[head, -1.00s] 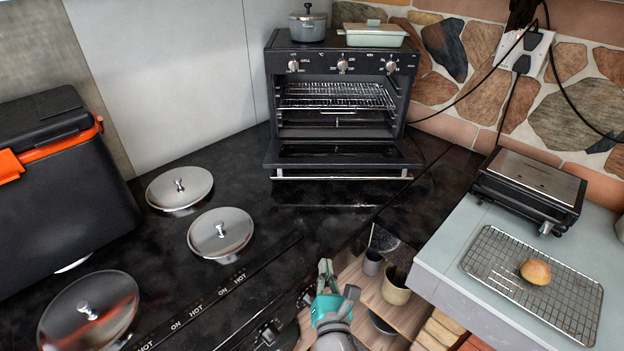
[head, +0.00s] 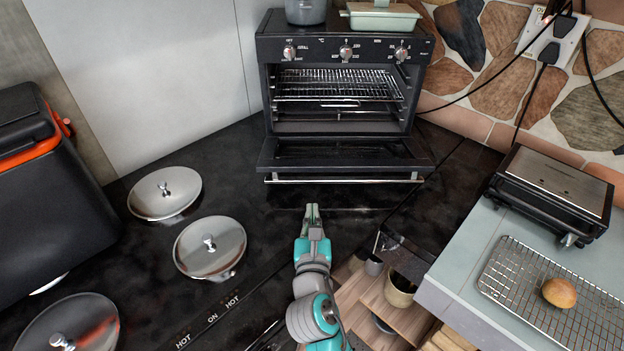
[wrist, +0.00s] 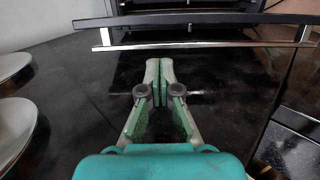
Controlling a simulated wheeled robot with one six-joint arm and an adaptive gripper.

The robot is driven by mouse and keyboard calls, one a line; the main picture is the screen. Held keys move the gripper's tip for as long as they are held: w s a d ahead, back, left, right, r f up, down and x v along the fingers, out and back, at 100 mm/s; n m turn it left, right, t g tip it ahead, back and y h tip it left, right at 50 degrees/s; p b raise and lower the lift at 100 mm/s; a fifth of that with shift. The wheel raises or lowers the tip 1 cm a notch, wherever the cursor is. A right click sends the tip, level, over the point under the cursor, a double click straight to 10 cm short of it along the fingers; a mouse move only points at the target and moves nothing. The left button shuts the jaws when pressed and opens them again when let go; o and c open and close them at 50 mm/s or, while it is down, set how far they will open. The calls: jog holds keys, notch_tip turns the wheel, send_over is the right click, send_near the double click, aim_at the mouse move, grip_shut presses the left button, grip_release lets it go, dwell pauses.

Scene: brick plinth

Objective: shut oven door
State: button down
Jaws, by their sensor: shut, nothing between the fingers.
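The black oven (head: 345,48) stands on the dark counter at the back. Its door (head: 340,153) hangs open, folded down toward me, with a silver bar handle (head: 345,179) along its front edge. The inside with its wire racks shows. In the wrist view the handle (wrist: 200,45) crosses the top of the picture, beyond the fingertips. My gripper (head: 312,208) is shut and empty, in front of the door and a little left of its middle, apart from the handle. It also shows in the wrist view (wrist: 159,65), fingers together and pointing at the door.
Round metal lids (head: 209,246) cover the hob at left, beside a black box with orange trim (head: 45,150). At right a grill (head: 555,190) and a wire rack (head: 520,282) with a bun (head: 559,292) sit on a pale counter. A pot (head: 306,11) and a green dish (head: 382,18) stand on the oven.

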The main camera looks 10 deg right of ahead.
jog(key=w, duration=0.3)
jog(key=w+d, duration=0.1)
jog(key=w, duration=0.5)
jog(key=shift+w+d+r, duration=0.2)
jog(key=shift+w+d, duration=0.05)
jog(key=shift+w, duration=0.05)
